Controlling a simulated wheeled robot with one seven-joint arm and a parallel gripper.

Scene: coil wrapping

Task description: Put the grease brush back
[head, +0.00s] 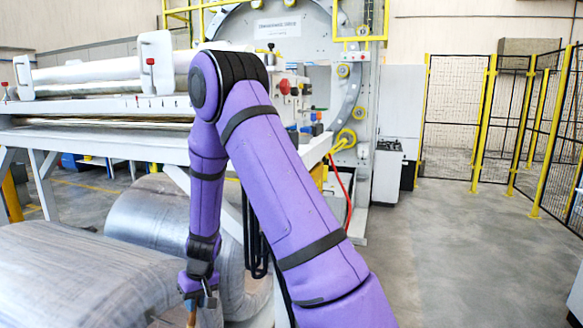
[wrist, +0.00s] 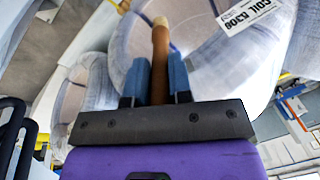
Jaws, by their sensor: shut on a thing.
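My gripper (head: 197,290) hangs low in the head view, in front of the wrapped coils. In the wrist view its two blue fingers (wrist: 156,78) are shut on the brown handle of the grease brush (wrist: 160,52). The handle sticks out past the fingertips and ends in a lighter, rounded tip. A small bit of the brush (head: 191,319) shows below the gripper at the bottom edge of the head view. The bristles cannot be made out, and no place for the brush can be identified.
Large wrapped coils (head: 70,275) lie at the lower left, close to my gripper. A labelled coil (wrist: 215,60) fills much of the wrist view. A white machine table (head: 105,143) stands behind the arm. A yellow-framed mesh fence (head: 455,110) stands right; the floor (head: 460,250) before it is clear.

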